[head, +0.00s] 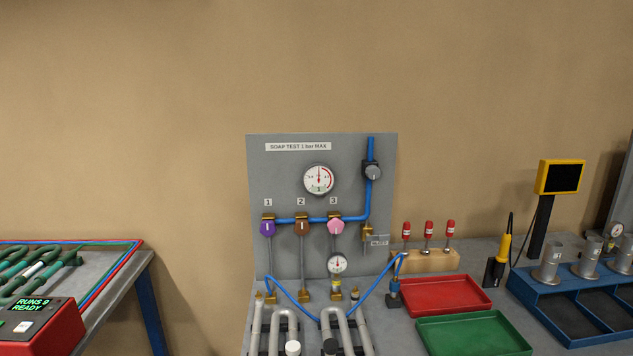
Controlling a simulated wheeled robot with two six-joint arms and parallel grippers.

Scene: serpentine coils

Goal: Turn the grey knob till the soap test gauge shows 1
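The grey knob (372,171) is a dark grey regulator knob on the blue pipe, at the upper right of the grey panel (262,165). The soap test gauge (319,180) is a round white dial with a red arc, left of the knob under the label "SOAP TEST 1 bar MAX" (298,147). Its needle points about straight up; the scale numbers are too small to read surely. A smaller gauge (337,264) sits lower on the panel. Neither of my grippers shows in the head view.
Purple (267,228), brown (302,227) and pink (336,226) valve handles line the blue pipe. Metal coils (335,325) stand in front. A red tray (440,296), a green tray (480,335) and a wooden block (445,261) with red-topped tools lie to the right.

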